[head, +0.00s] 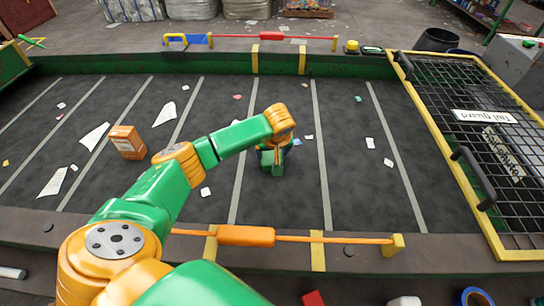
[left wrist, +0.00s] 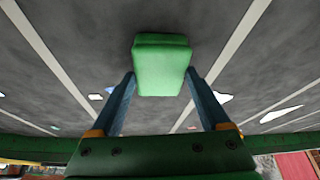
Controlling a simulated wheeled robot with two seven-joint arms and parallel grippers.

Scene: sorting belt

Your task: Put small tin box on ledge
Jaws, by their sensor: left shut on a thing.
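The small tin box (left wrist: 160,66) is green with rounded edges and sits between the two blue fingers of my left gripper (left wrist: 160,80) in the left wrist view. The gripper is shut on it, over the dark belt. In the head view, my left gripper (head: 276,160) points down at mid-belt and largely hides the box; whether the box touches the belt is hard to tell. A dark ledge (head: 370,252) runs along the belt's near side. My right gripper is not in view.
An orange-brown carton (head: 127,142) stands on the belt at left. Paper scraps lie around on the belt (head: 350,185). An orange pull cord (head: 330,238) runs along the near edge. A yellow-framed mesh guard (head: 470,130) covers the right end.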

